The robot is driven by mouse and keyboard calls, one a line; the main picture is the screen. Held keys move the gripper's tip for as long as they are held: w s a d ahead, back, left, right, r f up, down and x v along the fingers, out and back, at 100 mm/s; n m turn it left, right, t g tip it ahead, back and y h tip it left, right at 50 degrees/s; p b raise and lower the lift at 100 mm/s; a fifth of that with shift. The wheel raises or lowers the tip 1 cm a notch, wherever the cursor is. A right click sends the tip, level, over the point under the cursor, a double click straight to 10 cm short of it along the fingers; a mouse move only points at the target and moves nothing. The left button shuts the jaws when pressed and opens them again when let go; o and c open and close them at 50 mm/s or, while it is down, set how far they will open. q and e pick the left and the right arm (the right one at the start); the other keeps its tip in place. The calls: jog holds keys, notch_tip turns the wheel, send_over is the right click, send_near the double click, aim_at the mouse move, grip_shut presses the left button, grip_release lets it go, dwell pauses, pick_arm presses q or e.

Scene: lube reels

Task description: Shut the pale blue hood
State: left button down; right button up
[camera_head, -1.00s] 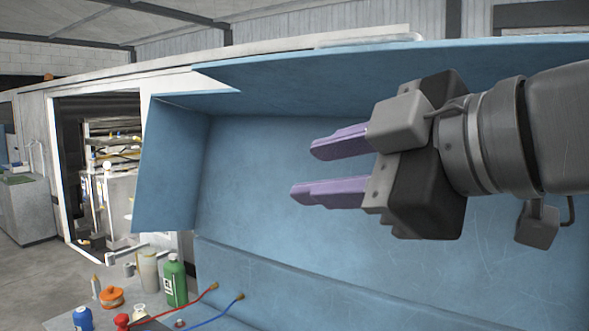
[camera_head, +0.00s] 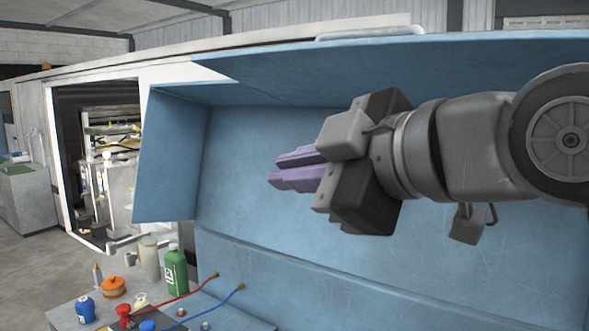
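The pale blue hood (camera_head: 240,180) stands raised and open, filling the middle and right of the head view. Its left side panel (camera_head: 165,165) and its top edge panel (camera_head: 380,65) stick out toward me. My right gripper (camera_head: 270,181) comes in from the right and hangs in front of the hood's inner face, below the top panel. Its purple fingers are close together, with nothing seen between them. I cannot tell whether it touches the hood. My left gripper is not in view.
Below the hood, a bench holds a green bottle (camera_head: 176,272), an orange pot (camera_head: 113,288), a blue can (camera_head: 85,309), a beige container (camera_head: 149,261) and red and blue hoses. A grey cabinet (camera_head: 28,200) stands far left, with open floor before it.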

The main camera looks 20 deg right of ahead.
grip_shut()
dwell(0.8)
jog(key=o, duration=0.6)
grip_release()
jog(key=shift+o, duration=0.2)
jog(key=shift+s, duration=0.1)
jog(key=b+v, duration=0.1)
jog(key=v, duration=0.6)
jog(key=shift+s+d+r+b, duration=0.15)
jog(key=shift+s+d+b, duration=0.1)
jog(key=shift+b, duration=0.1)
